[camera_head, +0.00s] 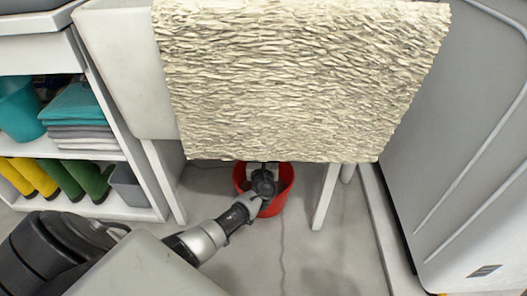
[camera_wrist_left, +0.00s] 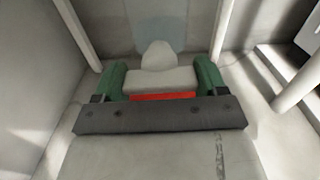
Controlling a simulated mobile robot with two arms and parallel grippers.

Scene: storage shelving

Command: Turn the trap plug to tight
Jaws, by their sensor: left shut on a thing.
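In the left wrist view, a pale grey plug (camera_wrist_left: 160,78) with a rounded raised middle sits between the green fingers of my left gripper (camera_wrist_left: 161,77), which is shut on it. A faint bluish translucent shape (camera_wrist_left: 158,32) shows just beyond the plug. In the head view, my left arm reaches under the basin, and my left gripper (camera_head: 263,172) is over the red bucket (camera_head: 284,187), partly hidden by the overhanging cloth. The plug is not visible there. I cannot tell how tight it is. My right gripper is not in view.
A cream textured cloth (camera_head: 300,75) hangs over the basin front. White legs (camera_head: 325,196) stand either side of the bucket. Shelves with towels (camera_head: 80,115) and boots (camera_head: 45,178) are left; a grey appliance (camera_head: 460,150) is right. Floor right of my arm is clear.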

